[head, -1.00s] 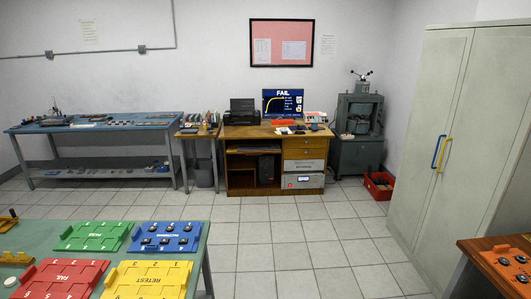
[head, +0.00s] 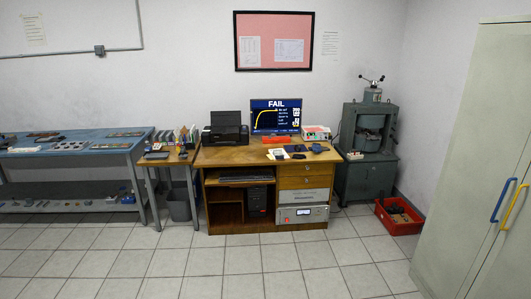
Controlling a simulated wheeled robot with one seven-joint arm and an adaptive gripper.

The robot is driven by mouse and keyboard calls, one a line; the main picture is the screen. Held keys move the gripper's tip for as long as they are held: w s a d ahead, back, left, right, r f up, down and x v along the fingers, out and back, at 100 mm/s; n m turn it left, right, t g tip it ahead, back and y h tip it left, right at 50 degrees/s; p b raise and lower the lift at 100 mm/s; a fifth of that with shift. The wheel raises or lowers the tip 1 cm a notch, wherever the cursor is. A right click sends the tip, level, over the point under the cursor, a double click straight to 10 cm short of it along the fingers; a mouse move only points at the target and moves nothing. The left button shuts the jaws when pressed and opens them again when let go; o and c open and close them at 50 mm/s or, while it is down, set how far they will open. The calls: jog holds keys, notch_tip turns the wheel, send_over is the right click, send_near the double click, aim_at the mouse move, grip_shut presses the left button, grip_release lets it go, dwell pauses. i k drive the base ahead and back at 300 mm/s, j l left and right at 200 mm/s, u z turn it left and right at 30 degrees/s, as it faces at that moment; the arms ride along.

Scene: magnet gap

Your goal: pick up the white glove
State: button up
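I cannot make out a white glove for certain in the head view. A small pale item (head: 355,155) lies on the ledge of the green-grey press (head: 368,178), at the right of the desk. It is too small to tell what it is. Another pale flat item (head: 278,154) lies on the wooden desk (head: 232,156), in front of the monitor (head: 276,115) that reads FAIL. My gripper is not in view.
A blue workbench (head: 75,148) stands at the left, and a small side table (head: 165,158) with a bin (head: 179,206) under it. A red crate (head: 399,216) sits on the floor by the press. A tall cabinet (head: 470,150) stands at the right. The tiled floor ahead is clear.

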aim_at(278, 154)
jog(key=i, duration=2.1)
jog(key=i+u, duration=0.15)
jog(key=i, duration=0.4)
jog(key=i+l+u, duration=0.2)
jog(key=i, duration=0.3)
jog(key=i+l+u, duration=0.15)
jog(key=i, duration=0.35)
jog(key=i+l+u, duration=0.15)
jog(key=i+l, duration=0.15)
jog(key=i, duration=0.2)
